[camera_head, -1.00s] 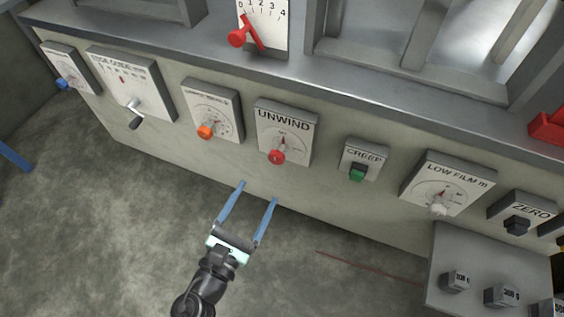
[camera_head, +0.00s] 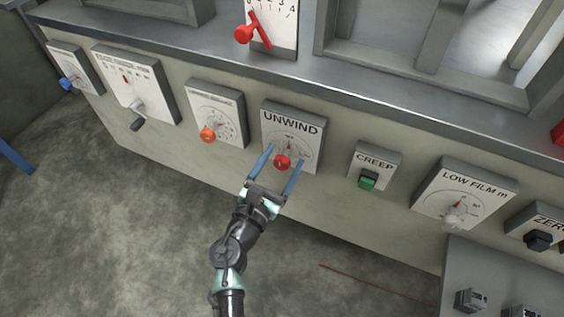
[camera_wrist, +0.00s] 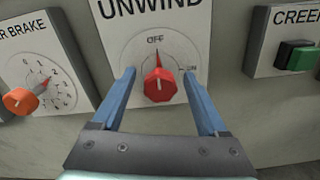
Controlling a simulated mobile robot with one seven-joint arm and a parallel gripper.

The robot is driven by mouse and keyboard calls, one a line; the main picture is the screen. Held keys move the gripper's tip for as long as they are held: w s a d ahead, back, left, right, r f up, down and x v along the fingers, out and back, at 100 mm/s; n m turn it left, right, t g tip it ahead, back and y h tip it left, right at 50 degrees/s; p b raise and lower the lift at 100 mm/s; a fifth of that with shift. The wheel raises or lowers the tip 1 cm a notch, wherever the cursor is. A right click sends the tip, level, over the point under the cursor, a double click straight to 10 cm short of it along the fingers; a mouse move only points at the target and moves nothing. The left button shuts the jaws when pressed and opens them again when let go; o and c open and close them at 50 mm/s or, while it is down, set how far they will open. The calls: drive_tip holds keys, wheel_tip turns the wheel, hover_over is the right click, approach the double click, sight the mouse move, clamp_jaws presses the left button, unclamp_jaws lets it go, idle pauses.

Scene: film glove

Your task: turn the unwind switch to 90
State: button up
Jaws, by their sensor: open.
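The unwind switch is a red knob (camera_head: 282,162) on a white plate labelled UNWIND (camera_head: 291,126) on the machine's front panel. In the wrist view the red knob (camera_wrist: 159,86) has its pointer up toward the OFF mark, and another mark, partly hidden by a finger, lies to the right. My gripper (camera_head: 282,162) is open, with its two blue fingers on either side of the knob. In the wrist view the fingers (camera_wrist: 159,84) stand left and right of the knob, with a gap on each side. I cannot tell how deep the fingertips reach around it.
To the left is a plate with an orange knob (camera_head: 208,135). To the right are the CREEP box with a green switch (camera_head: 367,181) and the LOW FILM dial (camera_head: 462,196). A grey ledge (camera_head: 370,85) runs above. Floor below is open.

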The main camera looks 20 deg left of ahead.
clamp_jaws()
idle(0.4)
drive_tip(key=shift+m, duration=0.3)
drive_tip(key=m+b, duration=0.2)
drive_tip(key=shift+f+m, duration=0.2)
drive_tip(key=shift+m, duration=0.2)
drive_tip(key=m+b, duration=0.3)
drive_tip(key=m, duration=0.2)
drive_tip(key=shift+d, duration=0.1)
drive_tip(key=m+b, duration=0.3)
drive_tip(key=m, duration=0.2)
drive_tip(key=shift+f+m+b, duration=0.1)
drive_tip(key=shift+m+b, duration=0.25)
drive_tip(key=shift+m, duration=0.05)
drive_tip(key=shift+m+b, duration=1)
drive_tip(key=shift+m, duration=1)
